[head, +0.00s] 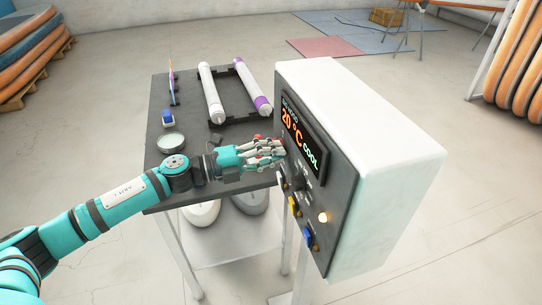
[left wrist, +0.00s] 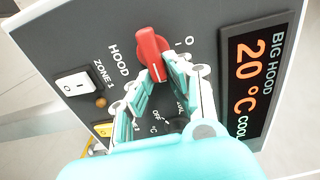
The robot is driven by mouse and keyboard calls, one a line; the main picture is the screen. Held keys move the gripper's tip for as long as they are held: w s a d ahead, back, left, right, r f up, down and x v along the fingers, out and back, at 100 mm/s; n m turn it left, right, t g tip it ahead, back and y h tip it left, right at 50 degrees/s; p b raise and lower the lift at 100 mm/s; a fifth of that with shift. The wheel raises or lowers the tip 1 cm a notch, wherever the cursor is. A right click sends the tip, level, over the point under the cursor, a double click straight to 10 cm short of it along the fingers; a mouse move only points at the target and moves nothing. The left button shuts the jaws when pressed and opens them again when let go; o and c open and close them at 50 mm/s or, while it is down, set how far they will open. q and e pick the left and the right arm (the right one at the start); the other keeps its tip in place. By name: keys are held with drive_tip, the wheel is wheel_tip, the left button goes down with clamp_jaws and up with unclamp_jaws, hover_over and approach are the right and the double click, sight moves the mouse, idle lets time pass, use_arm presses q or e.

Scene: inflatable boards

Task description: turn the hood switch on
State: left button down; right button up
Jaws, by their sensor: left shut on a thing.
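The hood switch (left wrist: 149,44) is a red rotary handle on the grey front panel, beside the word HOOD and the marks O and I in the left wrist view. My left gripper (left wrist: 160,71) has its fingers on both sides of the handle's near end and is shut on it. The fingers hide part of the handle, and I cannot tell which mark it points to. In the head view my left gripper (head: 276,153) reaches the panel of the white control box (head: 365,130) from the left. My right gripper is not in view.
The display (left wrist: 252,85) reads 20 °C COOL. A white rocker switch (left wrist: 77,85), an amber lamp (left wrist: 101,102) and a black knob (left wrist: 178,125) are close by. A dark table (head: 165,190) with white cylinders (head: 211,95) stands behind my left arm.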

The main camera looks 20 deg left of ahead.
use_arm(q)
drive_tip(key=shift+d+r, duration=0.1)
idle(0.4)
drive_tip(key=c, duration=1.6)
unclamp_jaws()
drive_tip(key=shift+c, duration=0.2)
drive_tip(key=o, duration=0.4)
drive_tip(key=shift+w+d, duration=0.1)
drive_tip(key=shift+d, duration=0.05)
drive_tip(key=shift+c, duration=0.2)
drive_tip(key=v, duration=1.2)
